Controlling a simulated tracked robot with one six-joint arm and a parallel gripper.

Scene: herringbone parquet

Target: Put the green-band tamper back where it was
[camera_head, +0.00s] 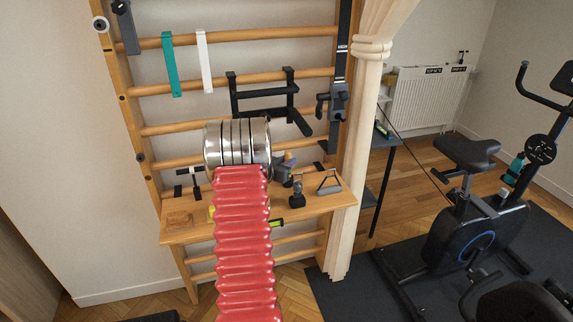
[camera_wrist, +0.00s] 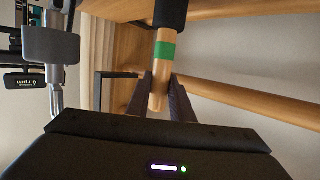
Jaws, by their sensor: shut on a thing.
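The green-band tamper (camera_wrist: 165,52) shows in the wrist view as a pale wooden handle with a green band and a dark part at the top edge of the picture. My gripper (camera_wrist: 159,88) is shut on its wooden handle, one dark finger on each side. The end of the handle shows between the fingers. In the head view my own arm hides the gripper, and I cannot make out the tamper there. The wooden shelf (camera_head: 287,212) is fixed to the wall bars, behind my arm.
On the shelf are a wooden block (camera_head: 178,218), a dark upright object (camera_head: 297,194) and a triangular grey handle (camera_head: 330,184). A black bracket (camera_head: 265,94) hangs above. An exercise bike (camera_head: 470,215) stands right. In the wrist view, a grey metal piece (camera_wrist: 51,46) is at left.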

